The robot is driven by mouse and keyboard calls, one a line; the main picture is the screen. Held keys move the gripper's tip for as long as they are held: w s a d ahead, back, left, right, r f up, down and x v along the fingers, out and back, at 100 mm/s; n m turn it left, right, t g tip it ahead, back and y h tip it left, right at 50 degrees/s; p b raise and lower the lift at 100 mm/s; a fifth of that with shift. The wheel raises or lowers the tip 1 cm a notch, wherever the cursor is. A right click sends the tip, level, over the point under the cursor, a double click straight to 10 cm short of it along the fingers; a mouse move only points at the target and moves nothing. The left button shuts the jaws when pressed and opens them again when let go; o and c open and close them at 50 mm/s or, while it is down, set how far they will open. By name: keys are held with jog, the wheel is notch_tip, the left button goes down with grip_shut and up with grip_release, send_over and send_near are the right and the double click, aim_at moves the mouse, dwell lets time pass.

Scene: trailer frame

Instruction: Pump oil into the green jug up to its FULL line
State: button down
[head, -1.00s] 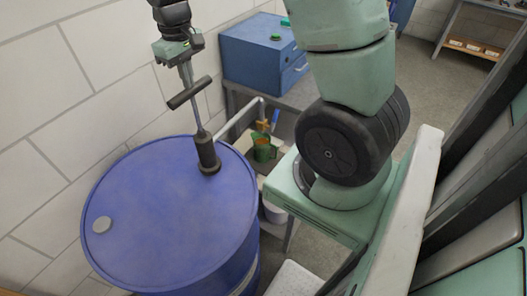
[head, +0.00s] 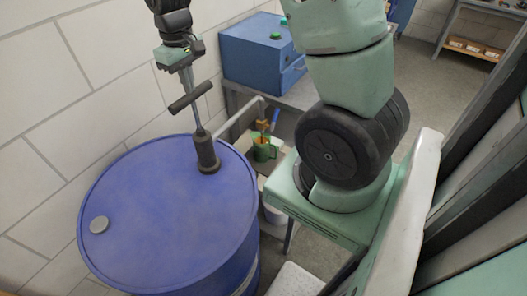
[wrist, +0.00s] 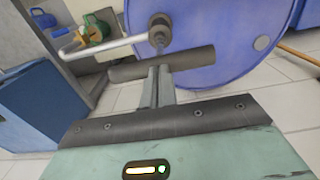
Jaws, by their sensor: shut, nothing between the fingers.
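A pump (head: 207,155) stands upright on the blue drum (head: 150,220), with its dark T-handle (head: 190,96) raised on a thin rod. My gripper (head: 187,80) is shut and empty just above the handle bar, its fingertips at or touching the bar's middle. The wrist view shows the shut fingers (wrist: 160,85) against the handle bar (wrist: 165,64). The green jug (head: 265,150) stands right of the pump, near the end of the grey outlet pipe (head: 240,117). An amber patch shows on the jug; its oil level and FULL line are too small to read.
A blue cabinet (head: 262,50) with a green-capped item stands on a bench behind. A brick wall (head: 60,90) runs close along the left. A grey cap (head: 99,225) sits on the drum top. A white bucket (head: 273,213) is below the jug.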

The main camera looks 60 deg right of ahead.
jog(key=shift+f, duration=0.45)
jog(key=shift+r, duration=0.1)
jog(key=shift+r+p, duration=1.9)
jog(key=shift+r, duration=0.6)
notch_tip(320, 180, up, 5)
jog(key=p, duration=0.4)
